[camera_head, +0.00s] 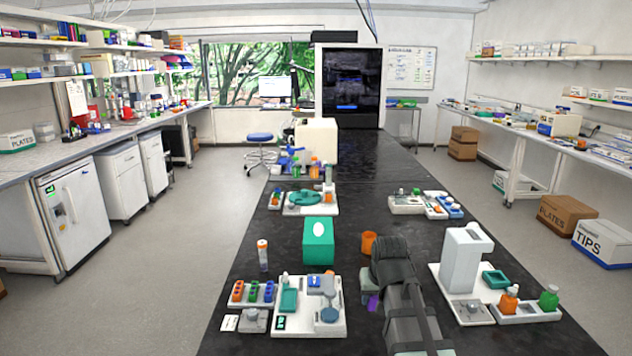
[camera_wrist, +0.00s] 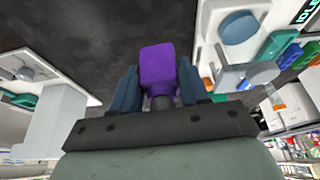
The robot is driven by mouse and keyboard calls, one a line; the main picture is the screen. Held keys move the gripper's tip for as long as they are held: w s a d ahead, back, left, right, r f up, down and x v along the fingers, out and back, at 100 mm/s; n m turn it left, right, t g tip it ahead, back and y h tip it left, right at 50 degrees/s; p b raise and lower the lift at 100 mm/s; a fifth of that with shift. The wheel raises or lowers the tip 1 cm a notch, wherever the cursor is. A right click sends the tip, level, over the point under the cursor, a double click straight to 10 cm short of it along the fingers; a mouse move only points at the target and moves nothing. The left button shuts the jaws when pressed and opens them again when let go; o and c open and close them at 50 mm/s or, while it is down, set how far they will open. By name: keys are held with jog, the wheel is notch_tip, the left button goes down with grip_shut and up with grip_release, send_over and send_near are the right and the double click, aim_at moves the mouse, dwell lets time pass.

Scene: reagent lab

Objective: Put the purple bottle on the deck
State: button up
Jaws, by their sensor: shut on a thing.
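My gripper (camera_wrist: 158,88) is shut on the purple bottle (camera_wrist: 158,66), which sits between its two blue-grey fingers over the black bench top. In the head view only a small purple part (camera_head: 373,303) shows beside my arm, which hides the rest. It is not clear whether the bottle touches the bench. A white deck (camera_head: 328,328) with teal, blue and grey fittings lies left of my gripper. Another white base (camera_head: 447,312) with a tall white device lies to its right. I cannot tell which one the task means.
A green box (camera_head: 318,241) and an orange container (camera_head: 368,243) stand farther back. An orange-capped tube (camera_head: 262,255) stands at the left. Orange and green bottles sit in a white tray (camera_head: 528,312) at the right. Bare black bench lies between the two white bases.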

jog(key=f, duration=0.2)
jog(key=s+f, duration=0.1)
jog(key=f, duration=0.1)
jog(key=s+d+f, duration=0.1)
jog(key=f, duration=0.1)
jog(key=shift+f, duration=0.2)
jog(key=shift+d+f, duration=0.25)
jog(key=shift+f, duration=0.35)
jog(key=d+m, duration=0.1)
jog(key=d, duration=0.6)
jog(key=s+d+r+m+h, duration=0.1)
jog(key=d+m, duration=0.1)
jog(key=d, duration=0.6)
jog(key=d+r+m, duration=0.1)
jog(key=d, duration=0.6)
jog(key=shift+s+d+m+h, duration=0.25)
jog(key=shift+d+m+h, duration=0.05)
jog(key=w+d+r+n, duration=0.1)
jog(key=d+r+n, duration=0.1)
jog(key=d, duration=1)
jog(key=w+d+r+n+y, duration=0.1)
jog(key=d+r, duration=0.3)
jog(key=d, duration=0.9)
jog(key=shift+n+y, duration=0.3)
jog(key=shift+n, duration=0.3)
jog(key=shift+f, duration=0.1)
jog(key=shift+f, duration=4.9)
